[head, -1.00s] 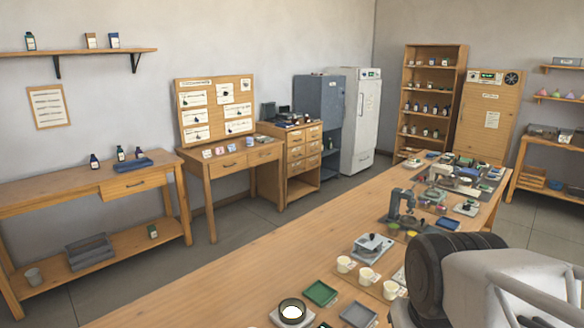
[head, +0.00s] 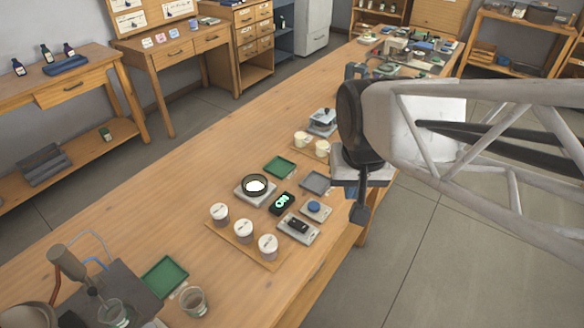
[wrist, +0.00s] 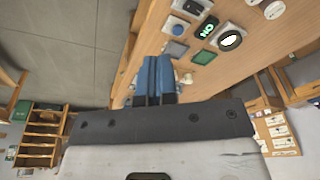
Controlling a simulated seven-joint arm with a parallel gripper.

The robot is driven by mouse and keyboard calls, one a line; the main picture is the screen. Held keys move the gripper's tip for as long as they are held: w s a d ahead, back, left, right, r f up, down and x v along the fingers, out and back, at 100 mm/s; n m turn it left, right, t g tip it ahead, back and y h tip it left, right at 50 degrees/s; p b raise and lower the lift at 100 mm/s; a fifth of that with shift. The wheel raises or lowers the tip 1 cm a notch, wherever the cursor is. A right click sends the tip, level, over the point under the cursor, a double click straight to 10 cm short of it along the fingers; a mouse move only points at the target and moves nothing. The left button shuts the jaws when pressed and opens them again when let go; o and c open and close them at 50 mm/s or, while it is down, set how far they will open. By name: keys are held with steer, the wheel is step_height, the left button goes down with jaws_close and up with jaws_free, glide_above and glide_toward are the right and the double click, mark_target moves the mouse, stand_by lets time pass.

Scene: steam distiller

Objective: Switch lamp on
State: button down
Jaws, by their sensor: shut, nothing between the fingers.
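A glowing white disc in a dark ring on a grey base (head: 255,187) stands on the long bench; I cannot tell whether it is the lamp. It also shows in the wrist view (wrist: 231,40). Next to it lies a black piece with a green lit "ON" sign (head: 281,203), also in the wrist view (wrist: 207,27). Nearby are a grey plate with a blue round button (head: 314,208) and a plate with a black switch-like block (head: 298,226). My gripper (head: 360,212) is at the bench's right edge, right of these plates, apart from them. Its blue fingers (wrist: 157,75) are shut and empty.
White lidded cups (head: 243,231) stand in front of the plates. A green tray (head: 281,166), a grey tray (head: 316,182), cream cups (head: 322,148) and a scale-like device (head: 322,121) lie behind. Bare bench (head: 180,190) extends to the left. Open floor is at the right.

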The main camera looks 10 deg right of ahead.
mark_target(307, 229)
steer(key=w+a+f+m+g, duration=0.1)
steer(key=w+a+f+m, duration=0.1)
steer(key=w+f, duration=0.4)
steer(key=w+a+f+m+g, duration=0.1)
steer(key=w+a+f+m, duration=0.1)
steer(key=w+f+m, duration=0.3)
steer(key=shift+w+a+f, duration=0.35)
steer(key=shift+w+f, duration=0.45)
steer(key=shift+f, duration=0.1)
steer(key=shift+f, duration=0.1)
step_height(307, 229, down, 14)
steer(key=shift+r, duration=0.1)
stand_by(0.4)
steer(key=shift+s+d+f, duration=0.1)
steer(key=shift+f, duration=0.2)
steer(key=shift+r, duration=0.3)
steer(key=shift+r, duration=0.5)
